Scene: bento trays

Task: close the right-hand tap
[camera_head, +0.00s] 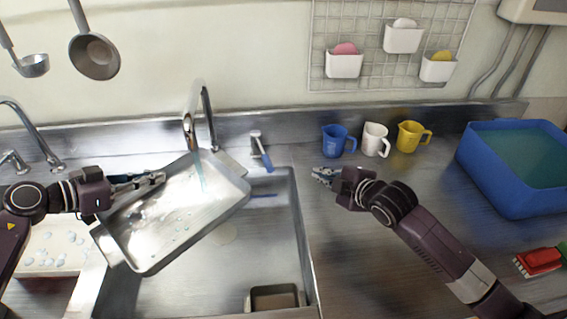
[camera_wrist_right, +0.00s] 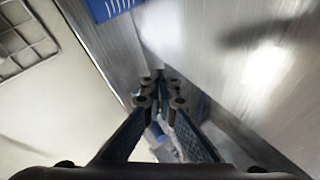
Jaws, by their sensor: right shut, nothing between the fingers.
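The right-hand tap has a curved metal spout (camera_head: 192,118) and a lever with a blue handle (camera_head: 264,155) to its right, tilted down toward the sink. A bluish stream of water (camera_head: 200,172) falls from the spout onto a tilted metal tray (camera_head: 150,235). My left gripper (camera_head: 158,179) is shut on the tray's upper left edge, holding it over the sink. My right gripper (camera_head: 318,174) is shut and empty, right of the lever and apart from it. In the right wrist view its fingertips (camera_wrist_right: 160,95) are together; a blue piece shows behind them, possibly the lever.
The sink basin (camera_head: 270,235) lies below the tray. A blue cup (camera_head: 335,142), a white cup (camera_head: 373,140) and a yellow cup (camera_head: 410,137) stand behind my right gripper. A blue tub (camera_head: 500,185) and red brush (camera_head: 540,261) are at right. Another tap (camera_head: 30,128) is far left.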

